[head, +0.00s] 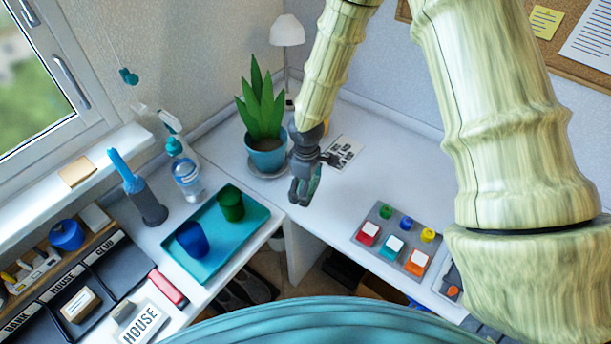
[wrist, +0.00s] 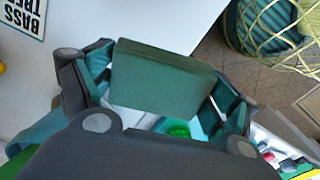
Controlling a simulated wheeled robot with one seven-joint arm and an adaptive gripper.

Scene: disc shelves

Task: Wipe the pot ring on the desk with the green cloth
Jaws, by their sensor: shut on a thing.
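My gripper (head: 304,192) is above the desk (head: 375,130), in front of the potted plant and near the desk's inner corner edge. In the wrist view my gripper (wrist: 158,95) is shut on the green cloth (wrist: 160,80), a dark green, block-like piece held between the two fingers. In the head view the cloth is mostly hidden by the fingers. I cannot make out a pot ring on the desk in either view. The plant's blue pot (head: 266,155) stands on a saucer at the back corner.
A teal tray (head: 245,250) with a blue cup (head: 192,240) and a green cup (head: 231,203) lies left. A spray bottle (head: 186,172) stands behind it. A printed card (head: 343,151) lies right of the plant. A grey tray of coloured blocks (head: 368,234) sits right.

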